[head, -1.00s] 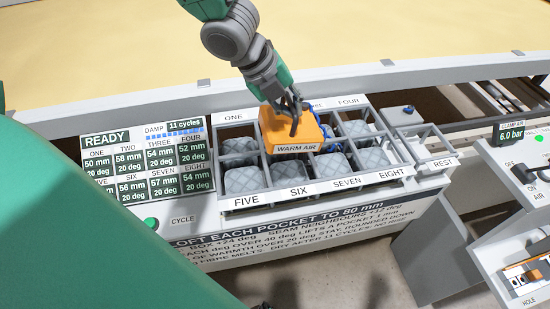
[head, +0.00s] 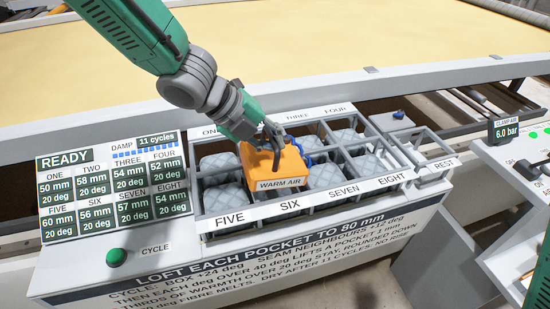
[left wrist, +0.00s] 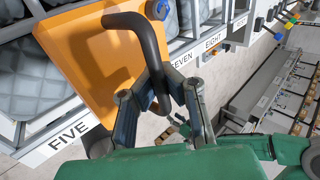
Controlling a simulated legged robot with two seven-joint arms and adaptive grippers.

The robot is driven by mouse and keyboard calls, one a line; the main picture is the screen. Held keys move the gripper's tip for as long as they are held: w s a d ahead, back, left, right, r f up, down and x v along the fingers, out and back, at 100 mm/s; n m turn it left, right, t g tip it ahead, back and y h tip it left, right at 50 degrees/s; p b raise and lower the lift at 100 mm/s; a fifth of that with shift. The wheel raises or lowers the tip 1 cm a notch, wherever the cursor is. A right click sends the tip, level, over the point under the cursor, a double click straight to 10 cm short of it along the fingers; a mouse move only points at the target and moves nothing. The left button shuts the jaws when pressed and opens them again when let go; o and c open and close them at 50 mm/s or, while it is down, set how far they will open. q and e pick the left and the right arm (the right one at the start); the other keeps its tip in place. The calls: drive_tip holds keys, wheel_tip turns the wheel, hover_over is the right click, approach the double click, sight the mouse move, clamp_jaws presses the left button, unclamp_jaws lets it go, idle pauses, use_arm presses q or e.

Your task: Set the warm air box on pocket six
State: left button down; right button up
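The orange warm air box (head: 274,166) is over the front row of the pocket frame, just behind the SIX label (head: 289,206), covering pocket six. It looks level and close to the frame; I cannot tell whether it touches it. My left gripper (head: 270,138) is shut on the box's dark curved handle, which also shows between the fingers in the left wrist view (left wrist: 158,92). In that view the box (left wrist: 95,55) hides the SIX label. My right gripper is not in view.
Quilted pockets show beside the box, such as pocket five (head: 229,199) and pocket seven (head: 325,176). A REST stand (head: 440,163) is at the frame's right end. The display (head: 115,185) and green CYCLE button (head: 116,257) are on the left. A clamp air panel is far right.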

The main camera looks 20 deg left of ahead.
use_arm(q)
wheel_tip(320, 180, down, 2)
drive_tip(key=shift+w+a+f+b, duration=0.1)
drive_tip(key=shift+a+f+b, duration=0.1)
drive_tip(key=shift+b, duration=0.25)
drive_tip(key=shift+d, duration=0.2)
drive_tip(key=c, duration=2.2)
unclamp_jaws()
drive_tip(key=shift+d+r, duration=0.1)
drive_tip(key=shift+d, duration=0.05)
drive_tip(key=o, duration=0.5)
drive_tip(key=shift+d, duration=0.15)
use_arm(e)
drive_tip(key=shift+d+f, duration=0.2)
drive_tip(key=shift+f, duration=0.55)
use_arm(q)
drive_tip(key=shift+a+r, duration=0.1)
drive_tip(key=shift+a, duration=0.1)
drive_tip(key=p+v, duration=0.5)
drive_tip(key=v, duration=0.7)
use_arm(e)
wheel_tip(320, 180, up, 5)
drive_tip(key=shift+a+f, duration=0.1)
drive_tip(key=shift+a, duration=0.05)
